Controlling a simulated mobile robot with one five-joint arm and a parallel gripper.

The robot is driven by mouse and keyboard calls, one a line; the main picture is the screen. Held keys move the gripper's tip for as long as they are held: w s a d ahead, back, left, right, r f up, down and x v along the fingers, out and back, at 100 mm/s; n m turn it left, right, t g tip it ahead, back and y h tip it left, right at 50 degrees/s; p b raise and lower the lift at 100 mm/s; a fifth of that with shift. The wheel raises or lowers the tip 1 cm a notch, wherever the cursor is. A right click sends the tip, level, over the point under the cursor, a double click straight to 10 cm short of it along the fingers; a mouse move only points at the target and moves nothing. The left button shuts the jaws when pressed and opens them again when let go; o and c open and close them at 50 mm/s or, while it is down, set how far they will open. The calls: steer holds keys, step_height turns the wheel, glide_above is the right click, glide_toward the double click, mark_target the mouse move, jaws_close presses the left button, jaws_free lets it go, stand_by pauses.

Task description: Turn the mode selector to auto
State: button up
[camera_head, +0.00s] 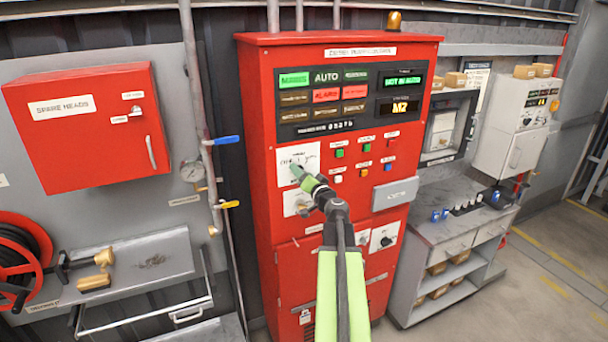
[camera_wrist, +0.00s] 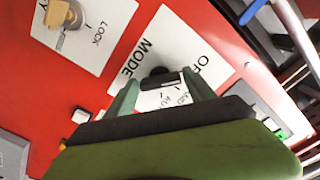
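The mode selector is a black knob (camera_wrist: 160,80) on a white plate marked MODE in the wrist view. Part of the OFF, hand and auto lettering on the plate is cut or covered. My gripper (camera_wrist: 160,95) has its two green fingers apart, one on each side of the knob, with gaps visible. Whether the tips reach past the knob is unclear. In the head view my gripper (camera_head: 300,176) is at the selector's white plate (camera_head: 305,155) on the red pump controller (camera_head: 350,50). The knob is hidden there by the gripper. The display (camera_head: 403,82) reads NOT IN AUTO.
A second white plate with a key switch marked LOCK (camera_wrist: 62,14) is beside the mode plate. Small push buttons (camera_head: 339,153) sit to the right of the selector. A pipe with a blue-handled valve (camera_head: 222,140) runs left of the cabinet.

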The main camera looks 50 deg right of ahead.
steer(key=c, duration=0.9)
steer(key=shift+s+d, duration=0.1)
steer(key=shift+d, duration=0.05)
steer(key=shift+c, duration=0.5)
steer(key=shift+m, duration=0.3)
steer(key=m, duration=1.9)
steer(key=shift+a+f, duration=0.1)
steer(key=shift+a, duration=0.1)
